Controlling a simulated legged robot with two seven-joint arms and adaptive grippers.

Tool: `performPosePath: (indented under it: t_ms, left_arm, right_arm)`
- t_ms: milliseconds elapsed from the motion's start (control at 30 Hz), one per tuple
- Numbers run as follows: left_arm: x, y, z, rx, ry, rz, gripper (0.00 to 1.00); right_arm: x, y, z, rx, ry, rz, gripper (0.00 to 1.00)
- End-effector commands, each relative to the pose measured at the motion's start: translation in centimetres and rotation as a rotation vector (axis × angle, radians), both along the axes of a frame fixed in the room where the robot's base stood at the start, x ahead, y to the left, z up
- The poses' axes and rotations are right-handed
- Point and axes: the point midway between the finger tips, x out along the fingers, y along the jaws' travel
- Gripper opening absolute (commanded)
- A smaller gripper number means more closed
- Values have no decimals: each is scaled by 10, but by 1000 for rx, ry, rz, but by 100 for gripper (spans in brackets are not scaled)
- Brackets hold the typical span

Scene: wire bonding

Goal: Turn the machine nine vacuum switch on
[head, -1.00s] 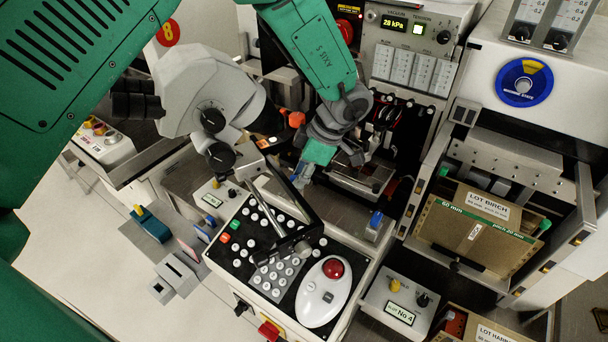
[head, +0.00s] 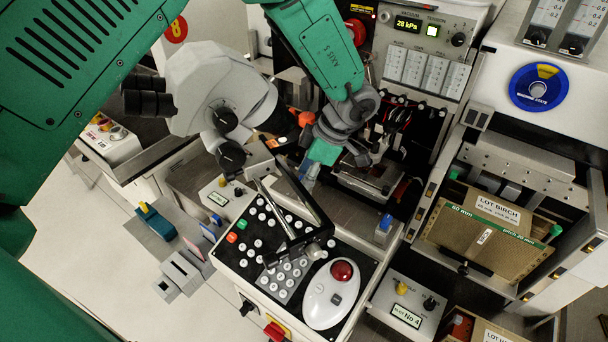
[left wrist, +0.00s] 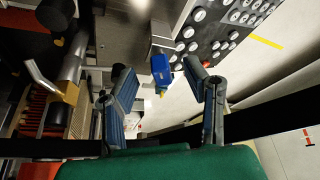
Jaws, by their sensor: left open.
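My left gripper (head: 310,174) hangs above the far edge of the black key panel, pointing down. In the left wrist view its two fingers (left wrist: 160,92) are spread with nothing held. A blue cap (left wrist: 160,68) on a grey block shows between and beyond the fingers, apart from them. A blue-topped grey block (head: 384,228) stands right of the keys in the head view; it looks like the same part. I cannot read a machine nine label or single out its vacuum switch. My right gripper is out of view.
A key console (head: 262,236) with a white trackball unit (head: 331,294) lies below my gripper. A microscope head (head: 215,90) stands close on the left. A slot No 4 box (head: 398,302) with knobs and a LOT BIRCH carton (head: 470,245) are at the right.

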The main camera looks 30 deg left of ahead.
Motion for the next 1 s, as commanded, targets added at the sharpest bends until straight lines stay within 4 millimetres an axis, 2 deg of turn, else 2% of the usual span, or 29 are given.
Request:
performPosePath:
  t_ms: [167, 400, 600, 767, 1000]
  left_arm:
    - [5, -8, 23, -2, -5, 1, 42]
    - [14, -23, 71, -4, -4, 1, 42]
    - [18, -30, 98, -5, 0, 3, 42]
    - [19, -33, 106, -3, 1, 3, 42]
    - [19, -34, 107, -2, 2, 2, 42]
  right_arm:
    - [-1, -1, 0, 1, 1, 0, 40]
    - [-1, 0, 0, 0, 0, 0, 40]
    - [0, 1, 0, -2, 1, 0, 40]
    - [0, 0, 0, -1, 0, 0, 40]
    - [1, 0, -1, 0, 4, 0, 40]
